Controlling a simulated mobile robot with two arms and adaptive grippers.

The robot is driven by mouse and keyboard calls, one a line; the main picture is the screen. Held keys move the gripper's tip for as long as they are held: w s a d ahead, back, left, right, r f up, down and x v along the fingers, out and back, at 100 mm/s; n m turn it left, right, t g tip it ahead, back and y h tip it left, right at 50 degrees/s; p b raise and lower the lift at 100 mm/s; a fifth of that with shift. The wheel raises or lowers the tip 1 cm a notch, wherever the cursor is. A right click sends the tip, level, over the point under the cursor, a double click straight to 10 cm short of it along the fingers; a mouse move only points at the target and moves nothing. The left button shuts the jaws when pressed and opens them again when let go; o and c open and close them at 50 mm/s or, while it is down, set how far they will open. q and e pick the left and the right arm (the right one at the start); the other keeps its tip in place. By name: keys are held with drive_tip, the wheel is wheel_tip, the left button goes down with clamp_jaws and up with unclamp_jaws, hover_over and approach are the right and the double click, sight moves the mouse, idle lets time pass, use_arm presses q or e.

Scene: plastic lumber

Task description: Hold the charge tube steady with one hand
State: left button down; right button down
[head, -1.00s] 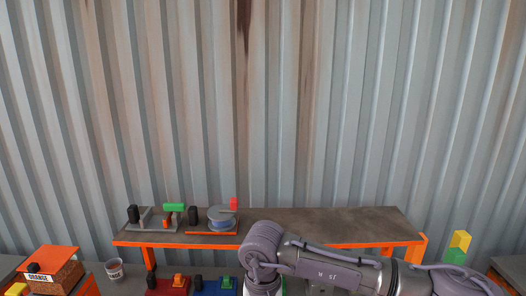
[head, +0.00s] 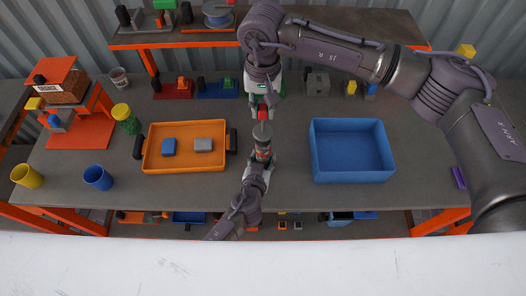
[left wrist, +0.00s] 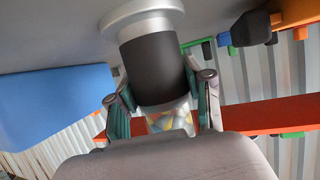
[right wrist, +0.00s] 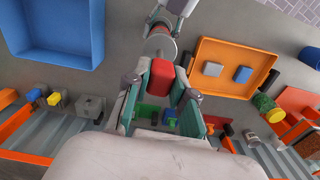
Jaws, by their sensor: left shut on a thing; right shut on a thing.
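The charge tube (head: 263,143) stands near the middle of the table, with a grey cap and dark band. In the left wrist view the tube (left wrist: 158,68) fills the top centre, and coloured bits show in its clear part. My left gripper (head: 260,161) is shut on the tube from the front. My right gripper (head: 262,106) is shut on a red piece (right wrist: 162,75) just behind the tube. In the right wrist view the tube (right wrist: 160,42) lies just beyond the red piece; I cannot tell whether they touch.
An orange tray (head: 185,165) holding a blue and a grey block is left of the tube. A blue bin (head: 352,174) is on the right. Yellow (head: 27,176) and blue (head: 98,178) cups stand at left. A raised shelf (head: 330,30) runs along the back.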

drive_tip(key=shift+f, duration=0.7)
drive_tip(key=shift+r, duration=1.1)
drive_tip(key=shift+f, duration=1.35)
